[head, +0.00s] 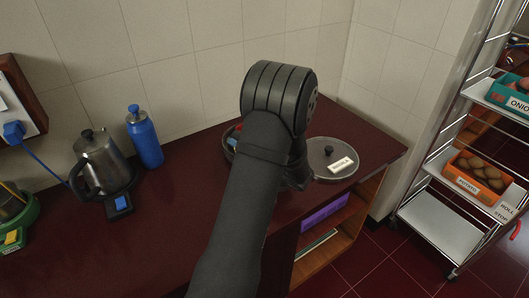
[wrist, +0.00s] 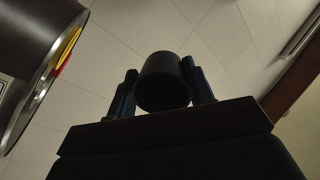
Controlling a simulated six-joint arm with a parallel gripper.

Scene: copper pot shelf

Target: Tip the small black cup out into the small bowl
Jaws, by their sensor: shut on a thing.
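My gripper (wrist: 163,78) is shut on the small black cup (wrist: 162,88) in the wrist view, one finger on each side of it. The cup's inside and any contents do not show. The wrist view is strongly tilted against the wall. In the head view my arm hides the gripper and the cup. A dark round vessel (head: 230,146) with blue and red things in it shows partly behind my arm. A large dark vessel (wrist: 32,50) with a pale metal rim and red and yellow inside is at the left of the wrist view. I cannot make out the small bowl for certain.
A grey round lid (head: 322,152) with a label lies right of my arm on the dark red counter (head: 180,215). A metal kettle (head: 103,160) and blue bottle (head: 144,137) stand left. A wire shelf rack (head: 440,226) with crates is at right.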

